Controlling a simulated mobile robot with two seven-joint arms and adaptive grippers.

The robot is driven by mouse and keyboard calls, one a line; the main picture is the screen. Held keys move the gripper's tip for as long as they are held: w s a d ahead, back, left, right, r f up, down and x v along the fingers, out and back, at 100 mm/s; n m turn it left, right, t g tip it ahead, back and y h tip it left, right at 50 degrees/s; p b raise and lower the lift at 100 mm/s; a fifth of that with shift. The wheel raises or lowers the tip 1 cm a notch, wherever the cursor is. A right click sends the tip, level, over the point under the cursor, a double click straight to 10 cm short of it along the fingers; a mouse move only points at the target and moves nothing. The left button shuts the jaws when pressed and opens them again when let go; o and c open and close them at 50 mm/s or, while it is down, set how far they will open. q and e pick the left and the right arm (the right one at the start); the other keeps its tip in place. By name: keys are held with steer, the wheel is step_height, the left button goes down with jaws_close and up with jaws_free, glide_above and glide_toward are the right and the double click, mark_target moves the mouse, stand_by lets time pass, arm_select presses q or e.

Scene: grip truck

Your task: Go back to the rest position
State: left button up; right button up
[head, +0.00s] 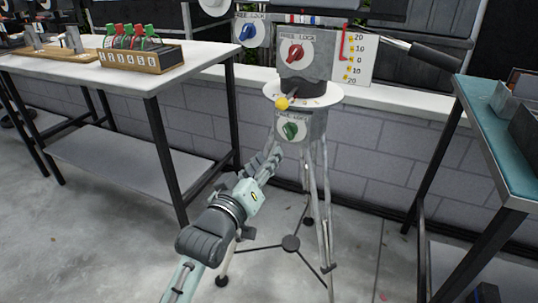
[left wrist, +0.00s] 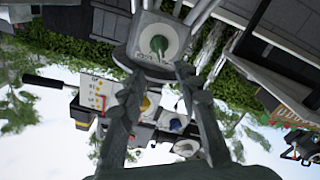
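My left gripper (head: 268,160) reaches up from below, in front of the tripod (head: 322,200). Its fingers point toward the green knob (head: 290,130) on the lowest dial of the tripod head, just below and left of it. In the left wrist view the two fingers (left wrist: 160,80) stand apart with nothing between them. The green knob (left wrist: 159,45) shows beyond the fingertips, and no contact with it is visible. My right gripper is not seen in either view.
A red knob (head: 295,52), a blue knob (head: 248,32) and a yellow-ended lever (head: 282,103) sit higher on the tripod head. A white-topped table (head: 185,75) stands left, a teal-topped table (head: 498,135) right. Tripod legs stand close to my left arm.

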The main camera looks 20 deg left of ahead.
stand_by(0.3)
arm_select(q)
steer(key=s+a+f+m+g, duration=0.15)
steer(key=s+f+g, duration=0.25)
steer(key=f, duration=0.8)
steer(key=s+a+f+m+g, duration=0.1)
steer(key=s+f+m+g, duration=0.25)
steer(key=f, duration=0.95)
steer(key=s+a+f+m+g+y, duration=0.1)
steer(key=s+a+f+g, duration=0.1)
steer(key=s+f, duration=0.5)
steer(key=s+a+f+m+g+y, duration=0.1)
steer(key=s+f+g, duration=0.4)
steer(key=s+f, duration=0.2)
steer(key=s, duration=0.2)
steer(key=shift+s+a, duration=0.3)
steer(key=shift+a, duration=0.1)
